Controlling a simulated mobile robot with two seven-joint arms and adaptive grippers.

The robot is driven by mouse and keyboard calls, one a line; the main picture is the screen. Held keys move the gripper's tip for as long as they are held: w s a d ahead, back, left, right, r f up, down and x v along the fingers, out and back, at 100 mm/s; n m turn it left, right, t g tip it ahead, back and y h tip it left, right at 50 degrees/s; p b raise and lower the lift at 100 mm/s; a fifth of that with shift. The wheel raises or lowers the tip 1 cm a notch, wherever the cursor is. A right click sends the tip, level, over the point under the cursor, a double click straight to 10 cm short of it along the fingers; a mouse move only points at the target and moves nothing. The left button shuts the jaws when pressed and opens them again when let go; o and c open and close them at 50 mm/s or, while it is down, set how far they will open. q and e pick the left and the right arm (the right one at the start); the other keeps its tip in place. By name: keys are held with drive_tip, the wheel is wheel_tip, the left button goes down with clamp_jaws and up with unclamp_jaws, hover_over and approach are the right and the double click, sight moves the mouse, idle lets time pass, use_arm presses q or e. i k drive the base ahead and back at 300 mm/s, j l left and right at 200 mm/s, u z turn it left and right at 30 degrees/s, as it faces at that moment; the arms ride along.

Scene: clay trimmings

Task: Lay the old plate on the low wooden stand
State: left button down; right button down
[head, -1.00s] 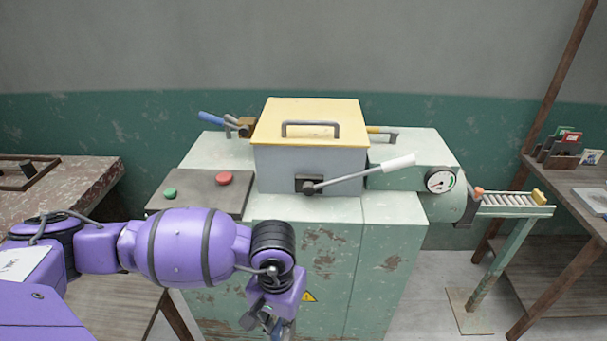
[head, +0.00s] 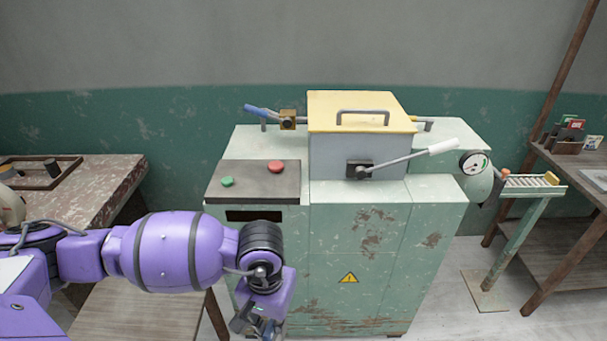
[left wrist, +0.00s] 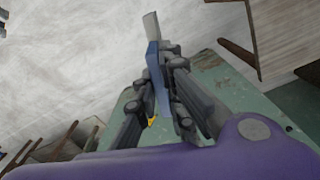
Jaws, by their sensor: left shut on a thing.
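My left gripper (head: 258,326) hangs in front of the green machine at the bottom of the head view, partly cut off by the frame. In the left wrist view its fingers (left wrist: 163,78) are shut on a thin flat piece, blue with a pale grey end, which I take to be the old plate (left wrist: 153,52). It shows nearly edge-on and sticks out past the fingertips. A low wooden top on legs, seemingly the low wooden stand (head: 135,312), is at the lower left, partly behind my left arm. My right gripper is not in view.
The green machine (head: 385,250) has a yellow-lidded box (head: 360,110), a white-handled lever (head: 430,150) and red and green buttons. A worn bench (head: 105,185) is at the left. A small roller chute (head: 530,187) and a wooden shelf table (head: 570,235) are at the right.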

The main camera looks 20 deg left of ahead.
sight(135, 320)
drive_tip(key=k+j, duration=0.1)
drive_tip(key=j, duration=0.2)
drive_tip(key=k+j, duration=0.1)
drive_tip(key=j, duration=0.15)
drive_tip(key=k+j, duration=0.15)
drive_tip(key=j, duration=0.15)
drive_tip(key=k+j, duration=0.1)
drive_tip(key=j, duration=0.8)
drive_tip(key=i+j, duration=0.1)
drive_tip(key=j, duration=0.3)
drive_tip(key=i+j, duration=0.15)
drive_tip(key=j, duration=0.2)
drive_tip(key=i+j, duration=0.1)
drive_tip(key=j, duration=0.3)
